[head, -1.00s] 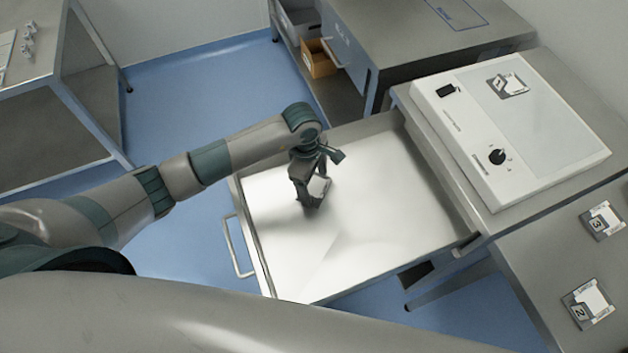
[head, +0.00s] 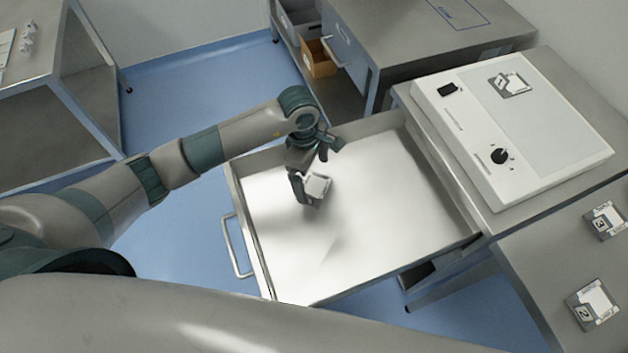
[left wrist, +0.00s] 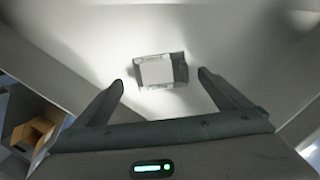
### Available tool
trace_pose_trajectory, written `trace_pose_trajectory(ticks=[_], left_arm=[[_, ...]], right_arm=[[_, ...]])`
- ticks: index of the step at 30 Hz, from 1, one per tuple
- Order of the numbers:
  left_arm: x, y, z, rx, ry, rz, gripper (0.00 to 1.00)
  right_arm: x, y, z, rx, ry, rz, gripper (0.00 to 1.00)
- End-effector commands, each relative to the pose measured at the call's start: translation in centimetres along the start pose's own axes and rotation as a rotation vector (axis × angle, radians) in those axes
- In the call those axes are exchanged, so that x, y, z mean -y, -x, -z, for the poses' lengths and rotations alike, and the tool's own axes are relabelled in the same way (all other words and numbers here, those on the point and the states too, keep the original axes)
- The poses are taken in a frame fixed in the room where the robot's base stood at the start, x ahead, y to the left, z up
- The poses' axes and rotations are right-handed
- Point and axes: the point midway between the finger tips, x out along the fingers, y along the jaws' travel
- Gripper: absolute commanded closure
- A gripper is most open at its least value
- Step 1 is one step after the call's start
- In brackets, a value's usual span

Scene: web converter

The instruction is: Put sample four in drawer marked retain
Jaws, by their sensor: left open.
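An open drawer (head: 400,215) with a bright metal bottom extends from under the bench; no drawer marking can be read. A small white-and-grey sample (head: 318,187) lies in it, its number unreadable. My left gripper (head: 312,190) is open just over it. In the left wrist view the sample (left wrist: 158,70) lies on the drawer bottom just beyond and between the spread fingertips (left wrist: 160,80), with gaps on both sides. Other samples are one on the light box (head: 510,85), sample three (head: 604,220) and sample two (head: 592,304) on the right bench. My right gripper does not show.
The white light box (head: 510,125) stands on the bench behind the drawer. The drawer's handle (head: 235,246) is at its left front. A cabinet (head: 420,40) stands at the back, with an orange bin (head: 320,58) beside it. Most of the drawer is empty.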

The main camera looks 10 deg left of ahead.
Motion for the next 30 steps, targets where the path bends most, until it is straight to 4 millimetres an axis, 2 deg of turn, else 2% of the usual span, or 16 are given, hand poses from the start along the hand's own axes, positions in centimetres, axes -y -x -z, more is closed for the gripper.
trace_pose_trajectory(ticks=[6,13,18,30], left_arm=[[-0.2,3.9,0.1,-0.001,-0.001,-0.005,0.04],[-0.1,7.1,0.0,-0.001,-0.001,-0.003,0.04],[0.0,8.0,0.0,0.0,0.0,-0.001,0.04],[0.0,8.1,0.0,0.0,0.0,0.0,0.04]], right_arm=[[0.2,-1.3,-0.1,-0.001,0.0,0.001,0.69],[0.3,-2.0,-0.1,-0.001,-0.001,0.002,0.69],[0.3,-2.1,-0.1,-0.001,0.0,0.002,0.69],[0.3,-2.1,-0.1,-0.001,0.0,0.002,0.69]])
